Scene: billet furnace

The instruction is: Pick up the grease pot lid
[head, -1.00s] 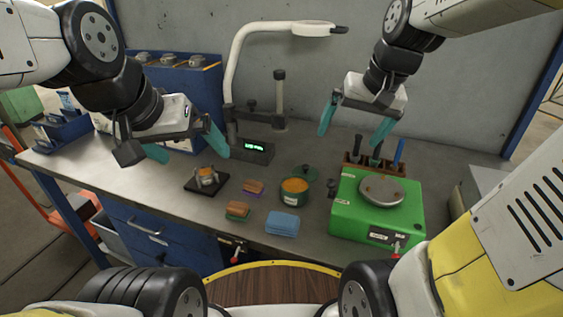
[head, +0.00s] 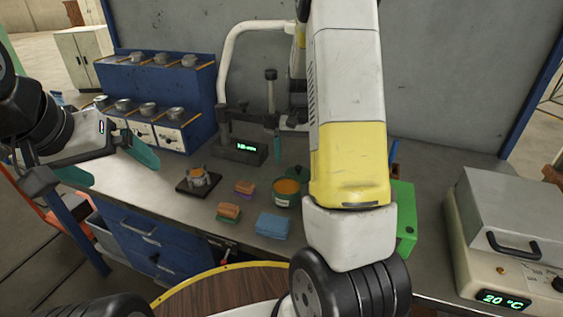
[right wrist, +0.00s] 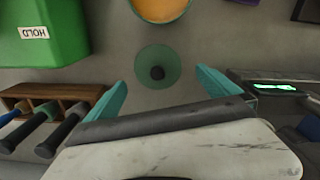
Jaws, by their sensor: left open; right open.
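The grease pot lid (right wrist: 157,68) is a green disc with a dark knob, lying flat on the bench behind the pot; in the head view the lid (head: 297,172) is partly hidden by my right arm. The open grease pot (head: 287,192) is green with orange grease, and its rim also shows at the top of the right wrist view (right wrist: 160,17). My right gripper (right wrist: 160,84) is open and empty, its teal fingers to either side of the lid in that view, not touching it. My left gripper (head: 105,165) is open and empty at the left, over the bench.
A heater (head: 510,235) stands at right.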

